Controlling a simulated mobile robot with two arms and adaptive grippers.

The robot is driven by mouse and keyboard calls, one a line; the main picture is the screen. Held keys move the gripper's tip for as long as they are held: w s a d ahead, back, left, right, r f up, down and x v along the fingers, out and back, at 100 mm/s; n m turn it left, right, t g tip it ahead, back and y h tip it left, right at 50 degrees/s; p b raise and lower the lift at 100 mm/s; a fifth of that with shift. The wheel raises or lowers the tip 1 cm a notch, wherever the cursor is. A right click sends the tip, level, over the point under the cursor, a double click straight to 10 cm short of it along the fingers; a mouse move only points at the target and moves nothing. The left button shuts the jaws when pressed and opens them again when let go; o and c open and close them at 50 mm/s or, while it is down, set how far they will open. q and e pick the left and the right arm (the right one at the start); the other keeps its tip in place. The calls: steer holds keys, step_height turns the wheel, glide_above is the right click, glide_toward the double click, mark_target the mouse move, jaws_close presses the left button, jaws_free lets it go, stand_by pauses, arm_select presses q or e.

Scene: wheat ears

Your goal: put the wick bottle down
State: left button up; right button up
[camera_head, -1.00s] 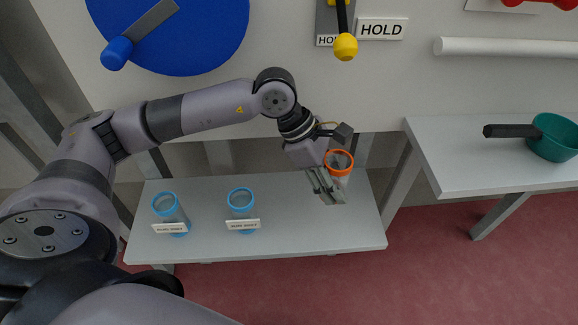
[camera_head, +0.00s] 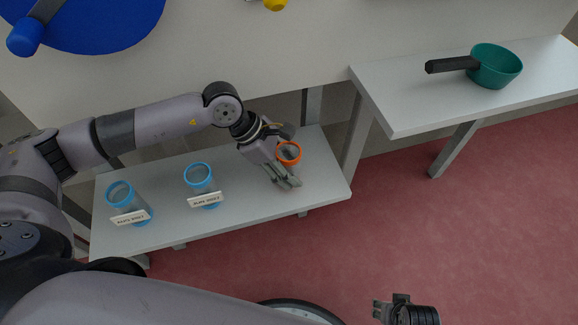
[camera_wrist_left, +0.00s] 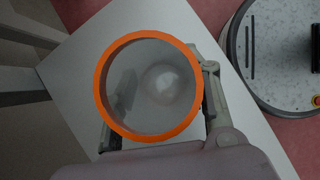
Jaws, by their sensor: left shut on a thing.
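The wick bottle, taken to be the orange-rimmed clear one (camera_head: 288,153), is over the right part of the low grey shelf (camera_head: 250,215). My left gripper (camera_head: 284,180) is shut on it, with fingers on its sides. In the left wrist view, I look down into its round orange rim (camera_wrist_left: 101,105), between the fingers (camera_wrist_left: 158,130). The bottle looks upright and low over the shelf; I cannot tell whether its base touches, as the gripper hides it. My right gripper (camera_head: 382,311) shows at the bottom edge, away from the shelf; its opening is unclear.
Two blue-rimmed bottles (camera_head: 198,176) (camera_head: 120,195) stand left on the shelf behind small white label plates. Free shelf surface lies around the held bottle. A higher white table (camera_head: 420,110) with a teal pan (camera_head: 495,68) is at right. A large blue disc (camera_head: 90,25) is at upper left.

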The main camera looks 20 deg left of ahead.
arm_select(q)
steer(key=shift+f, duration=0.1)
steer(key=o, duration=1.1)
steer(key=shift+o, duration=0.2)
arm_select(e)
steer(key=shift+s+d, duration=0.1)
steer(key=shift+s, duration=0.1)
steer(key=shift+w+r, duration=0.1)
arm_select(q)
steer(key=v, duration=0.6)
steer(key=shift+a+r+p, duration=0.15)
steer(key=shift+r+p, duration=0.1)
steer(key=shift+p, duration=0.05)
steer(key=shift+s+a+r, duration=0.1)
steer(key=shift+a+r, duration=0.15)
steer(key=shift+r, duration=0.25)
arm_select(e)
steer(key=shift+s+d+f, duration=0.1)
steer(key=shift+s+f, duration=0.05)
steer(key=shift+f, duration=0.5)
steer(key=shift+s+f, duration=0.1)
steer(key=shift+f, duration=0.5)
